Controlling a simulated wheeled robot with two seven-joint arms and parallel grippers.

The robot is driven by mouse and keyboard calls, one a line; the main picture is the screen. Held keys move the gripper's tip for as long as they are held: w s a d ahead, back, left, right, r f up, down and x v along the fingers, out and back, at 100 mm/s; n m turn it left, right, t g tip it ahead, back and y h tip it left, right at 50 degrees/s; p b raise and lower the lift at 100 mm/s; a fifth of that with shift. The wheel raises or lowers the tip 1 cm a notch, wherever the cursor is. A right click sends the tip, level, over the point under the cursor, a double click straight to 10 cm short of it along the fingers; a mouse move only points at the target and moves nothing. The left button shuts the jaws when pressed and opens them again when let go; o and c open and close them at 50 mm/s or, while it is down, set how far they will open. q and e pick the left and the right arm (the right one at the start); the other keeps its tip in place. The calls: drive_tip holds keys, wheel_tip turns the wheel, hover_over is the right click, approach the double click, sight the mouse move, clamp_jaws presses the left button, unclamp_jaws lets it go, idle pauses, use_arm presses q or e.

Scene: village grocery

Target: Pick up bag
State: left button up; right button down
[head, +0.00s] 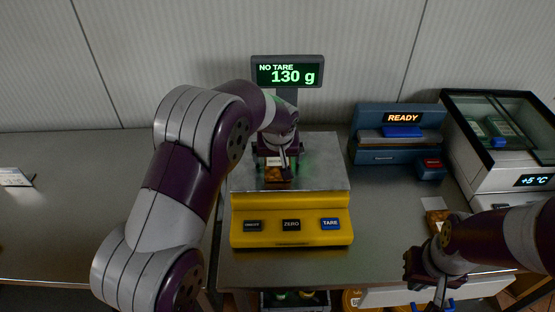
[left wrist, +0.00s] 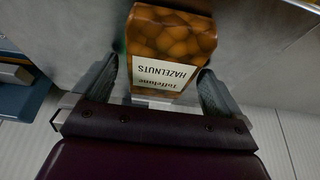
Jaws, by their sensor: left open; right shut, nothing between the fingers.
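A bag of hazelnuts (head: 278,174) with a white label sits on the metal plate of the yellow scale (head: 290,232). In the left wrist view the bag (left wrist: 172,42) shows brown nuts and the word HAZELNUTS upside down. My left gripper (head: 277,160) is over the plate, open. In the left wrist view its fingers (left wrist: 158,75) stand on either side of the bag's near end; I cannot tell whether they touch it. My right gripper (head: 430,288) is shut and empty at the lower right, in front of the counter edge.
The scale display (head: 288,72) reads NO TARE 130 g. A blue device (head: 385,155) reading READY and a glass-topped cooler (head: 500,150) stand to the right. Another small bag (head: 436,216) lies on the counter near my right arm. The left counter is mostly clear.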

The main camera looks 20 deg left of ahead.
use_arm(q)
drive_tip(key=c, duration=1.2)
wheel_tip(320, 180, up, 4)
drive_tip(key=shift+r, duration=0.15)
drive_tip(key=s+d+r+b, duration=0.25)
drive_tip(key=d+r, duration=0.35)
drive_tip(key=d, duration=0.4)
hover_over(289, 159)
wheel_tip(289, 159, down, 6)
drive_tip(key=shift+d+r+p, duration=0.1)
drive_tip(key=shift+p, duration=0.25)
wheel_tip(289, 159, down, 4)
drive_tip(key=shift+r, duration=0.1)
drive_tip(key=shift+w+f, duration=0.1)
drive_tip(key=shift+f, duration=0.2)
